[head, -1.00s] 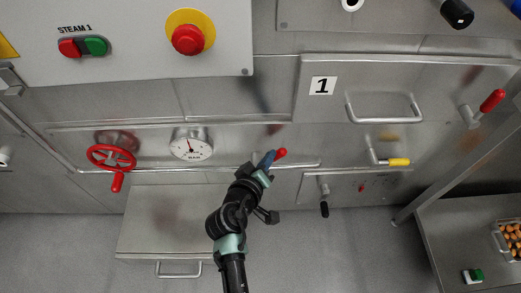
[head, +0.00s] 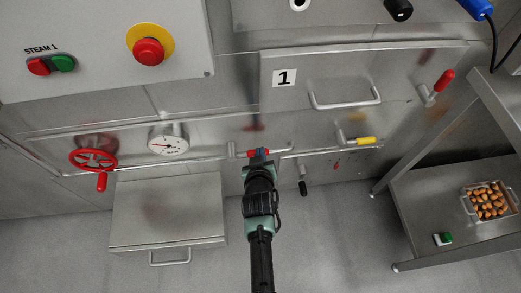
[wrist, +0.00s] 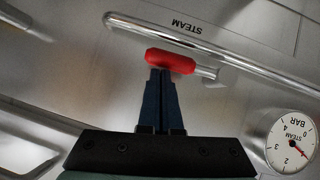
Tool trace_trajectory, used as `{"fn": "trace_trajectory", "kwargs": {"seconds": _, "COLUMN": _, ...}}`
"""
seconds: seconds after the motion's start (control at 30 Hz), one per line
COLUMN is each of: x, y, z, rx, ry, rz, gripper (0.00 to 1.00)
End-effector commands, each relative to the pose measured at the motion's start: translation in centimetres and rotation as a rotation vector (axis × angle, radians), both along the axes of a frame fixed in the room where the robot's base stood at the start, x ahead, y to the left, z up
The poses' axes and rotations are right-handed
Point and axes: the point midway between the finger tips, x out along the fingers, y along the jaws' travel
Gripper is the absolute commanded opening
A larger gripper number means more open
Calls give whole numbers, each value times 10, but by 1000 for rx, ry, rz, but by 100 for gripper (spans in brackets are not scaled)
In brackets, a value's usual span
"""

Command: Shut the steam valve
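The steam valve is a lever with a red handle (wrist: 171,61) and a silver shank, beside the pipe marked STEAM (wrist: 190,38) in the wrist view. In the head view its red handle (head: 267,152) lies roughly along the pipe, partly hidden by my gripper (head: 258,156). My gripper (wrist: 162,76) has its dark blue fingers close together, with the tips at the red handle. They appear to touch it, but I cannot see the handle clamped between them.
A red handwheel (head: 93,160) and a gauge (head: 168,139) are to the left. A yellow-handled lever (head: 366,140) and a black-handled lever (head: 303,187) are to the right. A metal box (head: 168,210) stands below the gauge. A table (head: 420,205) is at right.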

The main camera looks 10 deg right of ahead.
Motion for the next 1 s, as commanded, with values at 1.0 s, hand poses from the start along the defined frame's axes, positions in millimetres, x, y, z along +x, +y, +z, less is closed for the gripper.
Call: {"fn": "trace_trajectory", "kwargs": {"seconds": 1.0, "x": 3, "y": 0, "z": 18, "rx": -1, "ry": 1, "rz": -1, "gripper": 0}}
